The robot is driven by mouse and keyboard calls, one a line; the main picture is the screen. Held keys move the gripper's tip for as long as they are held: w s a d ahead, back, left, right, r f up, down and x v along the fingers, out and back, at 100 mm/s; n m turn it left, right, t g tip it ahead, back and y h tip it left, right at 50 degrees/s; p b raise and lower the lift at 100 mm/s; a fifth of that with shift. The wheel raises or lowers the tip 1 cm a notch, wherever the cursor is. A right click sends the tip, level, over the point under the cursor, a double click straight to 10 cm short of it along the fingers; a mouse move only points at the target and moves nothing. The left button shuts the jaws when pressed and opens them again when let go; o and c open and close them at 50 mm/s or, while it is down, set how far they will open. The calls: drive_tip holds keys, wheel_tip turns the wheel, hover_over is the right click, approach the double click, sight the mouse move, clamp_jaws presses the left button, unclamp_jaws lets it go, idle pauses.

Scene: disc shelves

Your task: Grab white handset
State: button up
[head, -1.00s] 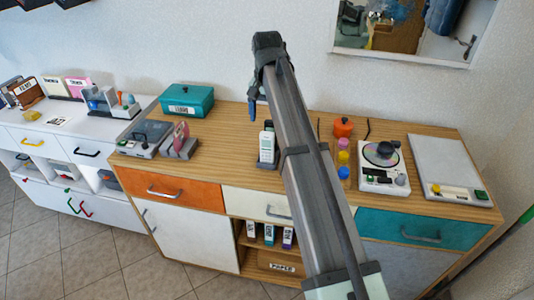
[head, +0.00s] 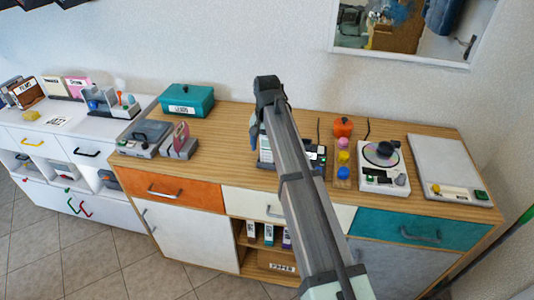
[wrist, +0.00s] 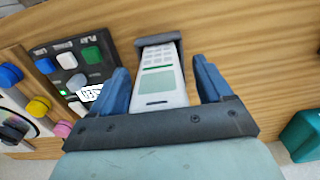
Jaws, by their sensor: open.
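The white handset (wrist: 158,82), with a grey screen and a keypad, stands in a dark cradle (wrist: 172,38) in the wrist view. My gripper (wrist: 163,78) is open, with one blue finger on each side of the handset. I see a gap between each finger and the handset, so it is not clamped. In the head view the handset (head: 264,150) shows only in part, because my arm covers much of it. One blue finger of my gripper (head: 254,139) shows beside it there.
A black device with coloured buttons (wrist: 73,70) stands close to the left finger in the wrist view. Coloured knobs (head: 343,157) and a turntable (head: 383,165) are to the right on the wooden cabinet top (head: 225,150). A teal box (head: 187,100) stands at the back left.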

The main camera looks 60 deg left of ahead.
drive_tip(key=shift+f, duration=0.3)
drive_tip(key=c, duration=1.1)
drive_tip(key=shift+r, duration=0.1)
